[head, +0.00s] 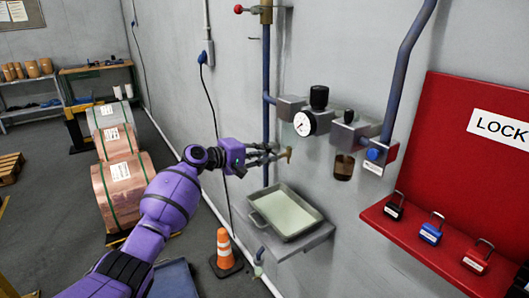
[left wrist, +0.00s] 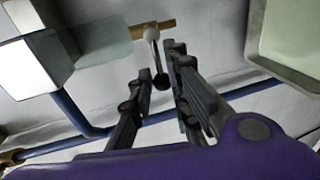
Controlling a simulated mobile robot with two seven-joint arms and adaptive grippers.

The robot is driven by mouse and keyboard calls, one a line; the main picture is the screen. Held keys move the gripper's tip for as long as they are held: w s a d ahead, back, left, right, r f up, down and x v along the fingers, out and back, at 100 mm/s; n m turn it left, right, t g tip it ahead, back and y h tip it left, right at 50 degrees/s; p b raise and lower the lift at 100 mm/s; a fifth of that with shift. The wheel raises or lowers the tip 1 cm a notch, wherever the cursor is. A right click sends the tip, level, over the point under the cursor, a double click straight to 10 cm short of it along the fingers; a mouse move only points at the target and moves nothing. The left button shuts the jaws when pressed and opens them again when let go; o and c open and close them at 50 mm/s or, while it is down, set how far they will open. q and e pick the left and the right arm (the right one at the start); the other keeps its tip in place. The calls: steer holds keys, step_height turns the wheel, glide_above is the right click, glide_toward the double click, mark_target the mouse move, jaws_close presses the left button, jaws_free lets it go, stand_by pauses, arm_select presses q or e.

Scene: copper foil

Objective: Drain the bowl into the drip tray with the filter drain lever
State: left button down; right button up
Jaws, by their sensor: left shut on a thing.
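My left gripper (head: 279,155) is at the brass drain (head: 288,152) under the filter, its fingers closed around the drain lever. In the left wrist view the lever (left wrist: 154,58) is a pale rod with a dark ball knob (left wrist: 160,82), between my fingertips (left wrist: 161,70). The pale, translucent filter bowl (left wrist: 98,48) sits beside the brass drain (left wrist: 155,28); any liquid in it is hard to tell. The grey drip tray (head: 262,223) with a pale inside sits on a wall shelf below the gripper; its rim shows in the left wrist view (left wrist: 255,50). My right gripper is out of view.
A pressure gauge (head: 304,124), an amber bowl (head: 344,167) and blue pipes are on the wall to the right. A red lock board (head: 465,125) with padlocks stands further right. An orange cone (head: 224,249) is on the floor. Copper rolls (head: 124,188) stand left.

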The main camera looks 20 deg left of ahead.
arm_select(q)
steer(key=shift+s+d+f, duration=0.1)
steer(key=shift+f, duration=0.3)
steer(key=c, duration=1.9)
jaws_free()
steer(key=shift+r, duration=0.15)
steer(key=v, duration=1.2)
